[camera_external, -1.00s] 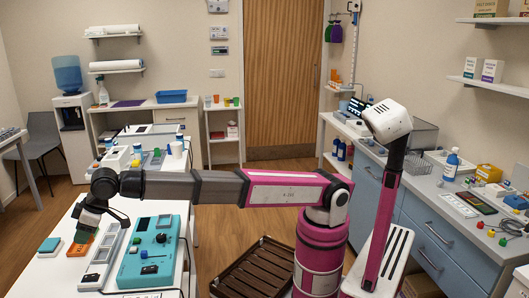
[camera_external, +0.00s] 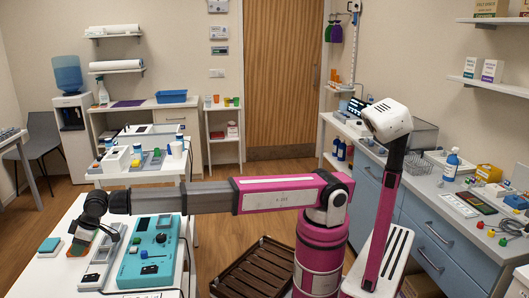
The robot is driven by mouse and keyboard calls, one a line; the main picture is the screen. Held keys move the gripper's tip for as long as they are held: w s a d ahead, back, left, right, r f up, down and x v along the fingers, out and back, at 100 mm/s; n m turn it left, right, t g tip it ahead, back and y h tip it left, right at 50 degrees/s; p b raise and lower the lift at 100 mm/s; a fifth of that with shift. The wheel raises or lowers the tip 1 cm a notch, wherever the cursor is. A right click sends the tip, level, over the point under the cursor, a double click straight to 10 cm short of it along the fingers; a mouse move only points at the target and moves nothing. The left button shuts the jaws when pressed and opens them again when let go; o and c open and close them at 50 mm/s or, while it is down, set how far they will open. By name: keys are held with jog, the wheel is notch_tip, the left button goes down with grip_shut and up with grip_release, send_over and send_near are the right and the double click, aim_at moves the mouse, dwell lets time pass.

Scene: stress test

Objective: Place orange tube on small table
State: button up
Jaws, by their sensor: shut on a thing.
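My gripper (camera_external: 84,238) is low over the left end of the white table in front, pointing down. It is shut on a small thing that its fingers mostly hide. A patch of orange (camera_external: 77,248) shows at the fingertips. I cannot tell whether this is the orange tube, or whether it touches the tabletop. At the back, a narrow white stand (camera_external: 224,139), which may be the small table, has a few small coloured cups on top, one of them orange (camera_external: 216,99).
A teal device (camera_external: 148,252) and a long grey tray (camera_external: 99,262) sit on the front table (camera_external: 55,275) right of my gripper. A second white table with equipment (camera_external: 140,165) stands behind. A brown slatted pallet (camera_external: 255,268) lies on the floor.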

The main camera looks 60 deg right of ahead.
aim_at(84, 262)
jog(key=shift+w+f, duration=0.35)
jog(key=shift+w, duration=0.25)
jog(key=shift+f, duration=2)
jog(key=shift+f, duration=0.15)
jog(key=o, duration=0.7)
jog(key=shift+c, duration=0.2)
jog(key=v, duration=1.2)
jog(key=shift+c, duration=0.2)
